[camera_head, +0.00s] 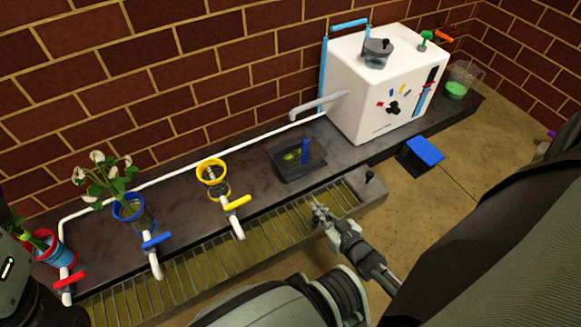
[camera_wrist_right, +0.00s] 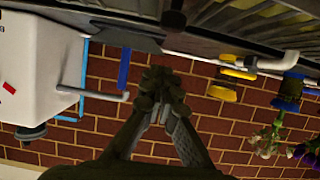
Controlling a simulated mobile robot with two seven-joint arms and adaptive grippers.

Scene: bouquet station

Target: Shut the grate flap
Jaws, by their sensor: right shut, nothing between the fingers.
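The slatted grate (camera_head: 195,262) runs along the front edge of the dark counter, below the pipe outlets. At its right end is a grey plate (camera_head: 352,187) with a black knob (camera_head: 370,176). I cannot tell which part is the flap or how far it stands open. My right gripper (camera_head: 317,209) is shut and empty at the front edge of the grate, left of the grey plate. I cannot tell whether it touches the grate. In the right wrist view its fingers (camera_wrist_right: 160,82) are together, with grate slats (camera_wrist_right: 245,20) at the top. My left gripper is not in view.
A white machine (camera_head: 378,85) stands at the back right. A blue-topped box (camera_head: 424,151) is by the counter's front. A black tray (camera_head: 297,158), yellow ring (camera_head: 212,171), blue flower pot (camera_head: 130,212) and red-rimmed pot (camera_head: 56,252) line the counter. Yellow (camera_head: 236,203), blue (camera_head: 156,241) and red (camera_head: 69,281) valve handles overhang the grate.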

